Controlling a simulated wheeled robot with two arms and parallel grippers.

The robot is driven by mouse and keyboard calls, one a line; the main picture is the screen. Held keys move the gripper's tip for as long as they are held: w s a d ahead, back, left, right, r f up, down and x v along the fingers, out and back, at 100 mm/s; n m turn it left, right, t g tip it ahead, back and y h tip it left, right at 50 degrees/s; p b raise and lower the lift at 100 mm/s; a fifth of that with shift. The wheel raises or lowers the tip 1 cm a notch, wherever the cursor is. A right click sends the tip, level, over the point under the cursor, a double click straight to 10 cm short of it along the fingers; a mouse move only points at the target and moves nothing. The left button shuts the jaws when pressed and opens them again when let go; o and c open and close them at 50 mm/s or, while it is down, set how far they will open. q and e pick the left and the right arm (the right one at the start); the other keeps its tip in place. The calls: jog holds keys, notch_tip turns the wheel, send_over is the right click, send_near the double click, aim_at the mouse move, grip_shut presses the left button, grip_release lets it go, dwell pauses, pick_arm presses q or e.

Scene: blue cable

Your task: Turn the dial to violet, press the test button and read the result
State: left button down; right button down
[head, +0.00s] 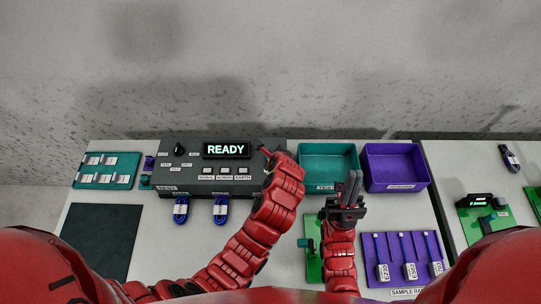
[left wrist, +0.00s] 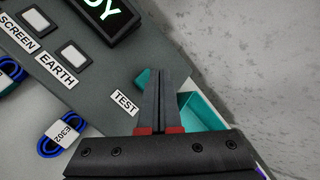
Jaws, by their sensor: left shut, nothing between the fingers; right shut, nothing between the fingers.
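The dark grey tester (head: 215,184) stands at the back left of the table. Its display (head: 226,150) reads READY. The black dial (head: 179,149) is at its upper left; the small labels around it are too small to read. My left gripper (head: 263,150) is shut and empty at the tester's right end. In the left wrist view its fingers (left wrist: 163,75) are beside the TEST label (left wrist: 125,103) and partly cover a teal button (left wrist: 143,79); contact cannot be told. My right gripper (head: 350,178) is shut and empty, in front of the bins.
Lamps marked SIGNAL, SCREEN and EARTH (head: 243,171) look unlit. Blue cables (head: 181,211) are at the tester's front edge. A teal bin (head: 329,150) and a violet bin (head: 395,150) stand right. A sample rack (head: 375,275) is front right. A dark mat (head: 101,240) lies clear at left.

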pick_arm(q)
jog(key=shift+f, duration=0.15)
dwell(0.7)
jog(key=shift+f, duration=0.25)
jog(key=shift+f, duration=0.55)
dwell(0.6)
jog(key=shift+r, duration=0.1)
jog(key=shift+r+p, duration=0.85)
notch_tip(320, 180, up, 5)
jog(key=p, duration=0.4)
